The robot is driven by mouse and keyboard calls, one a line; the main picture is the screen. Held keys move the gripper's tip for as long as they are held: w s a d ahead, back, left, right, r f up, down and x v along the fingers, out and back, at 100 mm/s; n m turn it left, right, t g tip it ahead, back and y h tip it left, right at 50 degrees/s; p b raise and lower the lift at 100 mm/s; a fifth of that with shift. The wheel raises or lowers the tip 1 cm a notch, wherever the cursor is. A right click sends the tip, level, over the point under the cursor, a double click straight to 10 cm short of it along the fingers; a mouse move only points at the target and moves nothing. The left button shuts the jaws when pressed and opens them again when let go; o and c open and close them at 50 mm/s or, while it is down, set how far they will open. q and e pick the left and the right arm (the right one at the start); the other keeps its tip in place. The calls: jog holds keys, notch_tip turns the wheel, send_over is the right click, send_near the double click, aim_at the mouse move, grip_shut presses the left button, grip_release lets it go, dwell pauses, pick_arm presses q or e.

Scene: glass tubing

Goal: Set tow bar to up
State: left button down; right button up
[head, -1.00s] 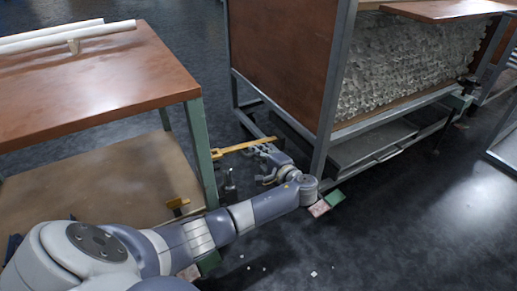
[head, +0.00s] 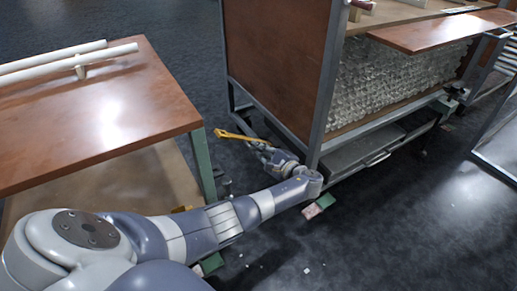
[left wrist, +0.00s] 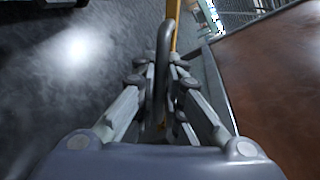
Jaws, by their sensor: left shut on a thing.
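The tow bar (head: 236,136) is a yellow bar beside the lower end of the brown-sided cart (head: 275,60) in the head view. My left gripper (head: 262,148) is at the bar's right end, low beside the cart's corner post. In the left wrist view the gripper (left wrist: 160,72) is shut on a dark grey loop-shaped handle (left wrist: 163,50) of the tow bar. The yellow bar (left wrist: 174,36) runs on beyond the fingers, in line with the loop. The bar's joint to the cart cannot be made out. My right gripper is out of view.
A wooden table (head: 100,95) with white tubes (head: 75,58) stands at the left, its green leg (head: 203,165) close to my arm. The cart holds stacked glass tubing (head: 400,85). Small green and pink pieces (head: 318,207) lie on the floor near my wrist.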

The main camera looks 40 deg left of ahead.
pick_arm(q)
jog(key=shift+w+d, duration=0.1)
jog(key=shift+d, duration=0.05)
jog(key=c, duration=1.7)
grip_release()
jog(key=v, duration=1.2)
jog(key=shift+f, duration=0.1)
